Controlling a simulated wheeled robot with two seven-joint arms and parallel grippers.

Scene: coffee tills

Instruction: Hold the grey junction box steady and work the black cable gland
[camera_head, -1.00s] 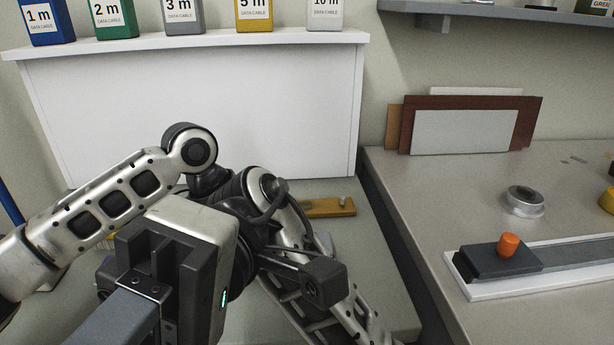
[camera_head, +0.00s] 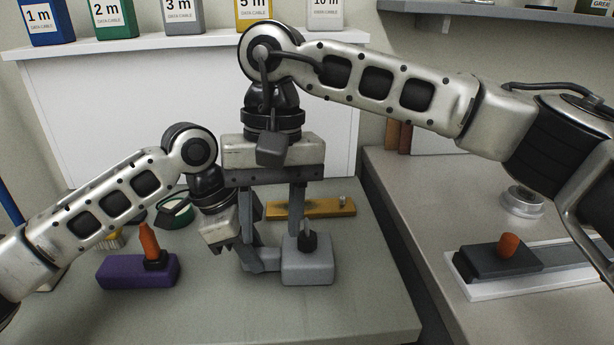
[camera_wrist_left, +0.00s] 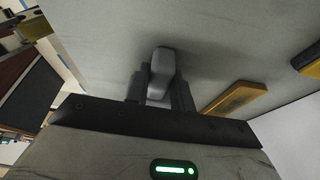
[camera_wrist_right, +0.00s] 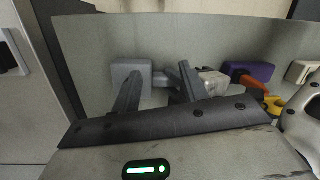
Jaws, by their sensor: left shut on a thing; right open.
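The grey junction box (camera_head: 308,270) stands on the bench, with the black cable gland (camera_head: 308,242) upright on its top. My left gripper (camera_head: 266,263) is low at the box's left side and shut on its grey part. The left wrist view shows this grey part (camera_wrist_left: 161,72) between the fingers. My right gripper (camera_head: 274,228) is above, pointing down, open and empty. In the right wrist view the box (camera_wrist_right: 127,70) lies near the left finger; I cannot make out the gland there.
A purple block (camera_head: 125,275) with an orange pointed piece (camera_head: 149,242) stands left. The bench front is clear. A right-hand counter carries a dark block with an orange knob (camera_head: 508,245).

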